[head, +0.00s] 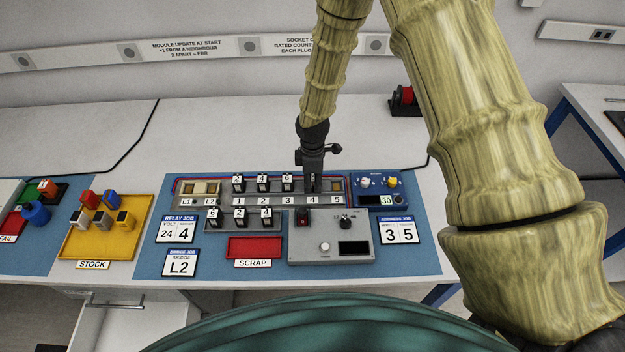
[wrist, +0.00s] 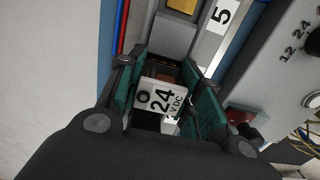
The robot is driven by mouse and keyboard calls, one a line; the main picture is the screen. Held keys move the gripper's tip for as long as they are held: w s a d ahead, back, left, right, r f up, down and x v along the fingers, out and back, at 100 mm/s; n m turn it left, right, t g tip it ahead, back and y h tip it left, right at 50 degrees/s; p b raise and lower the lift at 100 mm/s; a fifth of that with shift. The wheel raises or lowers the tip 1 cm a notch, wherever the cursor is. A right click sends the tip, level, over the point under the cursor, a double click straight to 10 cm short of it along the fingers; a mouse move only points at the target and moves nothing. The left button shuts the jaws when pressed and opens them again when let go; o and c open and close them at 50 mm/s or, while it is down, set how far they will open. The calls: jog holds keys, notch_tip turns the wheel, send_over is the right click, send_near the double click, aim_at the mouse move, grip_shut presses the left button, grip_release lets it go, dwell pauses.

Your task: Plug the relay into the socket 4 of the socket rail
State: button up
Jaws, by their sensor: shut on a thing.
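My gripper (head: 312,184) points down over the socket 4 position of the grey socket rail (head: 270,201). In the wrist view my gripper (wrist: 168,98) has its green-lined fingers shut on both sides of the relay (wrist: 160,100), whose white top reads "24 V DC". In the head view the gripper mostly hides the relay. The "4" label (head: 312,200) shows just in front of the gripper. The relay's underside is hidden, so I cannot tell if it is seated in the socket or just above it.
Several relays (head: 262,183) stand in the sockets to the left of my gripper. A control box (head: 330,247) with a red switch is in front. A blue power unit (head: 378,188) is at right. A red scrap tray (head: 255,247) and yellow stock tray (head: 137,211) lie left.

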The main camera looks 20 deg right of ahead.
jog(key=shift+f, duration=0.1)
dwell(0.3)
jog(key=o, duration=1)
jog(key=shift+o, duration=0.6)
jog(key=o, duration=0.4)
jog(key=shift+r+p, duration=2.45)
jog(key=shift+r, duration=1.3)
